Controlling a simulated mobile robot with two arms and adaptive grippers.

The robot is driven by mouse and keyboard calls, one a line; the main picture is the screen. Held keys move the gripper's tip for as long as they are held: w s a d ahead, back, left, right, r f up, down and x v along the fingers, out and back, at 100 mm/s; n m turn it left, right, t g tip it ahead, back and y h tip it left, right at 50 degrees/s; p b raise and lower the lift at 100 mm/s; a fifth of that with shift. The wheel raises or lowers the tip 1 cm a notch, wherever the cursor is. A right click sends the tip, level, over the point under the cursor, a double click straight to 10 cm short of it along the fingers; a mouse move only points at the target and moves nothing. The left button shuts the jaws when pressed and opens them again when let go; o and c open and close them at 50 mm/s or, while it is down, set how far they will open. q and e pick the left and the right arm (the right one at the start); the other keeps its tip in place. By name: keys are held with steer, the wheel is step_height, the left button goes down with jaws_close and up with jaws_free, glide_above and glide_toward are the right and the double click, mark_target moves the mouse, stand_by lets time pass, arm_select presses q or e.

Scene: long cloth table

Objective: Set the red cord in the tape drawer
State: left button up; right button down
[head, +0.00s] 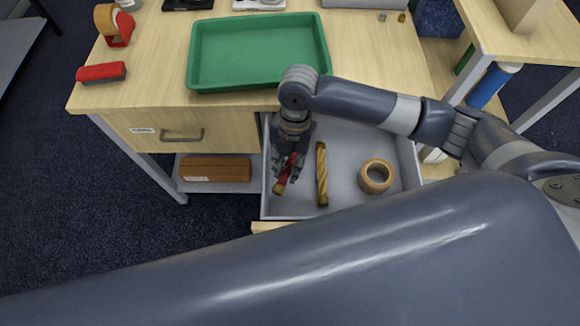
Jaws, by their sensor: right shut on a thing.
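The tape drawer (345,195) is pulled open below the table top, with a grey inside. My right gripper (288,172) points down into the left part of the drawer. It is shut on the red cord (283,180), which sits tilted between the fingers with its tan lower end showing. The fingers hide part of the cord, and I cannot tell whether it touches the drawer floor. My left gripper is not in view.
In the drawer, a yellow twisted cord (322,174) lies just right of the gripper, and a tan tape roll (376,176) lies further right. A green tray (258,50), a red stapler-like thing (101,73) and a tape dispenser (114,24) stand on the table. A closed drawer (182,135) is at left.

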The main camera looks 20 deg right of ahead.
mark_target(288, 174)
steer(key=shift+x, duration=1.25)
steer(key=shift+w+d+f, duration=0.15)
steer(key=shift+f, duration=0.7)
steer(key=c, duration=1.4)
jaws_free()
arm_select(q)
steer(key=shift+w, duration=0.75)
arm_select(e)
steer(key=shift+o, duration=0.2)
arm_select(q)
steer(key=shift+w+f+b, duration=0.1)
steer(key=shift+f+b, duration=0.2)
steer(key=shift+b, duration=0.1)
arm_select(e)
steer(key=v, duration=1.3)
steer(key=shift+r, duration=0.15)
